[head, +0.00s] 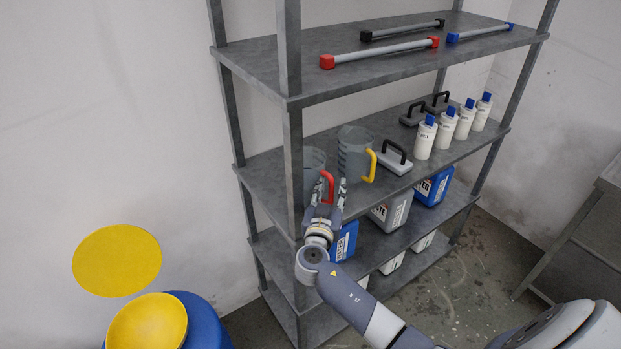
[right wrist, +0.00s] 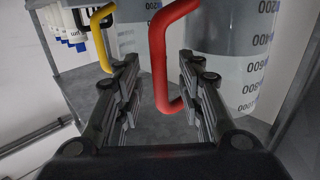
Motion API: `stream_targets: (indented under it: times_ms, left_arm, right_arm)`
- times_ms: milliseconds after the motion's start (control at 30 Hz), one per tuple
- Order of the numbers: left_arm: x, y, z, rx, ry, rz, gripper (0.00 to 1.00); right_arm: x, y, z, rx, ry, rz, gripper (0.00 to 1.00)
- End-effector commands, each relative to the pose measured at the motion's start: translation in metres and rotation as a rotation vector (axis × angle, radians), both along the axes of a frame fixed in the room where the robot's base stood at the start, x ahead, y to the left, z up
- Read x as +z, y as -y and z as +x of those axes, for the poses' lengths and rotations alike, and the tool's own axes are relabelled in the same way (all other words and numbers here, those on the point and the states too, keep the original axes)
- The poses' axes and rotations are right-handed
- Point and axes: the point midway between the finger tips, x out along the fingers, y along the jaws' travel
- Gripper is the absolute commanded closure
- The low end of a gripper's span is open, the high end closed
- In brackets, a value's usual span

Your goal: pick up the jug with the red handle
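The jug with the red handle (head: 313,163) is a clear jug near the left end of the middle shelf, partly behind a shelf post. Its red handle (head: 327,187) points toward my right gripper (head: 328,190). In the right wrist view the red handle (right wrist: 163,50) stands between the two open fingers (right wrist: 160,95), nearer their tips, with a gap on each side. The graduated jug body (right wrist: 240,55) is just beyond. My left gripper is not in view.
A jug with a yellow handle (head: 355,150) stands right beside it. Grey tools with black handles (head: 395,158) and several white bottles (head: 425,138) are farther right. Canisters (head: 392,212) fill the shelf below. A shelf post (head: 293,170) rises close to the left of the gripper.

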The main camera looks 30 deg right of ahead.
Motion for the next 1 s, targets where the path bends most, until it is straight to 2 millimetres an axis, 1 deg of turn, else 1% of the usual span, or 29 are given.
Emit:
stream_targets:
  times_ms: [100, 333, 367, 400, 500, 1000]
  left_arm:
    - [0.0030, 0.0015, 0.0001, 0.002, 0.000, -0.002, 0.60]
    - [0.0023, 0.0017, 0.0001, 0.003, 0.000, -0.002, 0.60]
    - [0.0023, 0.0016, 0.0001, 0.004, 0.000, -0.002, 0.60]
    - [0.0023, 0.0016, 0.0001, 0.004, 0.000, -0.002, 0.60]
    - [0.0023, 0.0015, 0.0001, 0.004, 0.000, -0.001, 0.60]
    - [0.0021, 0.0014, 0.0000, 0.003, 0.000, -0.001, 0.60]
  right_arm:
    - [0.0004, 0.0043, 0.0044, -0.001, 0.000, 0.000, 0.65]
    - [-0.0008, 0.0048, 0.0048, -0.001, 0.001, 0.001, 0.65]
    - [-0.0008, 0.0048, 0.0047, -0.001, 0.000, 0.001, 0.69]
    - [-0.0008, 0.0048, 0.0047, -0.001, 0.000, 0.001, 0.78]
    - [-0.0008, 0.0047, 0.0046, -0.001, 0.000, 0.001, 1.00]
    - [0.0025, 0.0046, 0.0053, -0.001, 0.006, 0.000, 1.00]
